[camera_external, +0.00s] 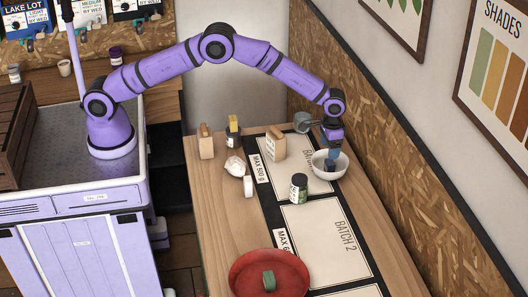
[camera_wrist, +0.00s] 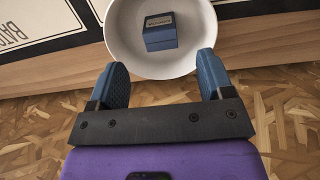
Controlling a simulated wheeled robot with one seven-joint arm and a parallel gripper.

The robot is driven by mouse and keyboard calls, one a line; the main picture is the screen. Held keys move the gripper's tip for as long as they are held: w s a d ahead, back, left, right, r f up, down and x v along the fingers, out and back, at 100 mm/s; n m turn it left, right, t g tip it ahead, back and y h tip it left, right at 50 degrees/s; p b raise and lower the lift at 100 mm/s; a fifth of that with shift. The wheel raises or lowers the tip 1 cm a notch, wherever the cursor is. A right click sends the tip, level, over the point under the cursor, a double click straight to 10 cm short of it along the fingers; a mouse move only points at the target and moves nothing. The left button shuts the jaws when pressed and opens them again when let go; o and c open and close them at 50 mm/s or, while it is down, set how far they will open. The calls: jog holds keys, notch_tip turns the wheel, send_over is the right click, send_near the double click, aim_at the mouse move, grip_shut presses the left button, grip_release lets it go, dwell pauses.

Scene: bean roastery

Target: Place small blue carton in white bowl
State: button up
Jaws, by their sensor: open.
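The small blue carton (camera_wrist: 160,32) lies inside the white bowl (camera_wrist: 185,68) in the wrist view, resting against its inner floor with a pale label on one side. In the external view the bowl (camera_external: 341,169) stands at the right side of the table, and the carton (camera_external: 329,167) shows as a dark block in it, partly hidden by the fingers. My gripper (camera_wrist: 162,62) is open and empty. Its two blue fingers are spread apart above the near rim of the bowl, clear of the carton. In the external view my gripper (camera_external: 332,153) points down over the bowl.
A tan bag (camera_external: 275,143) and a grey metal cup (camera_external: 302,122) stand close to the bowl. A dark jar (camera_external: 299,187) is in front of it. A red dish (camera_external: 250,278) with a green block is nearest the camera. The chipboard wall (camera_external: 400,150) runs close along the right.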

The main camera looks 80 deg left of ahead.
jog(key=shift+r, duration=0.75)
jog(key=s+a+r+t, duration=0.1)
jog(key=s+a+r, duration=0.3)
jog(key=r, duration=0.4)
jog(key=s+a+r, duration=0.3)
jog(key=s+r, duration=0.1)
jog(key=r, duration=0.5)
jog(key=s+a+r+t, duration=0.1)
jog(key=s+a+r, duration=0.35)
jog(key=r, duration=0.35)
jog(key=s+a+r+t, duration=0.1)
jog(key=s+a+r, duration=0.2)
jog(key=s+r, duration=0.35)
jog(key=s+a+r, duration=0.3)
jog(key=s, duration=0.6)
jog(key=s+a+f+t, duration=0.1)
jog(key=s+a, duration=0.1)
jog(key=s, duration=1.1)
jog(key=s+a+f+t, duration=0.1)
jog(key=s+a+f, duration=0.1)
jog(key=s, duration=1.2)
jog(key=shift+a, duration=0.8)
